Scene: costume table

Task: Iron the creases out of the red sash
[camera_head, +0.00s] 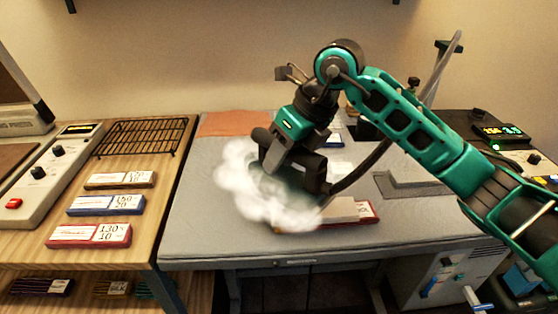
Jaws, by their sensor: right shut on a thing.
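My right gripper (292,152) is shut on the dark steam iron (308,172) and holds it over the middle of the grey ironing board (195,215). White steam hides the iron's lower part and the cloth beneath, so I cannot tell whether it touches. A flat orange-red cloth (228,123) lies at the board's back left corner; I cannot tell whether this is the sash. A pale piece with a red edge (350,213) shows just right of the steam, partly hidden. My left gripper is out of view.
On the wooden table at left are a black wire rack (140,136), several labelled blocks (105,205) and a control box (45,172). The board's front left is clear.

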